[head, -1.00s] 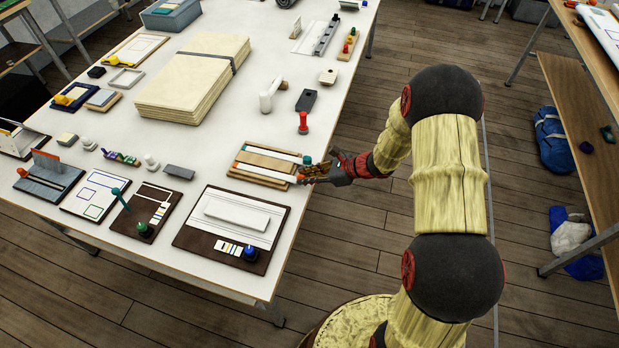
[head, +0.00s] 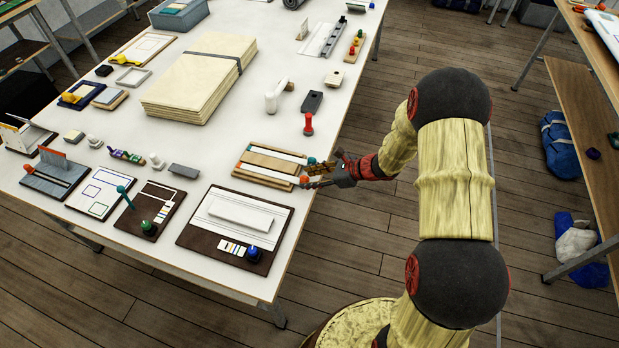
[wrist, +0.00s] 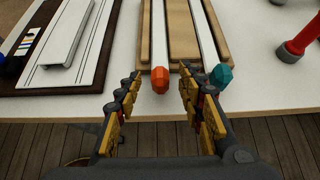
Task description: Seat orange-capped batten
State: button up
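The orange-capped batten is a white strip whose orange cap (wrist: 160,80) sticks out past the front end of a wooden tray (wrist: 182,30). The cap also shows in the head view (head: 304,181). A second white strip with a teal cap (wrist: 221,75) lies in the tray's right channel in the wrist view. My gripper (wrist: 159,78) is open, its fingers spread to either side of the orange cap. I cannot tell whether either finger touches it. In the head view my gripper (head: 320,173) is at the tray's capped end, by the table edge.
A dark board with a white block (head: 240,213) lies close beside the tray. A red-topped peg (head: 308,122) and a dark block (head: 312,102) stand behind it. The table edge runs beneath my gripper.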

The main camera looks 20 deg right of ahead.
jog(key=v, duration=1.1)
jog(key=shift+s+d+r, duration=0.15)
jog(key=shift+d+r, duration=0.05)
jog(key=s+a+r+n+g+h, duration=0.25)
jog(key=s+n+g, duration=0.35)
jog(key=s+n, duration=0.75)
jog(key=s+a+r+n+t+h, duration=0.1)
jog(key=s+r+n+h, duration=0.1)
jog(key=r, duration=0.5)
jog(key=s+a+r+n+t+h, duration=0.2)
jog(key=s+r+n, duration=0.3)
jog(key=r, duration=0.2)
jog(key=s+a+r+n+t+h+b, duration=0.1)
jog(key=s+r+n+t+h, duration=0.1)
jog(key=s+r+n, duration=0.2)
notch_tip(320, 180, up, 3)
jog(key=shift+s+a+r+h, duration=0.2)
jog(key=shift+h, duration=0.15)
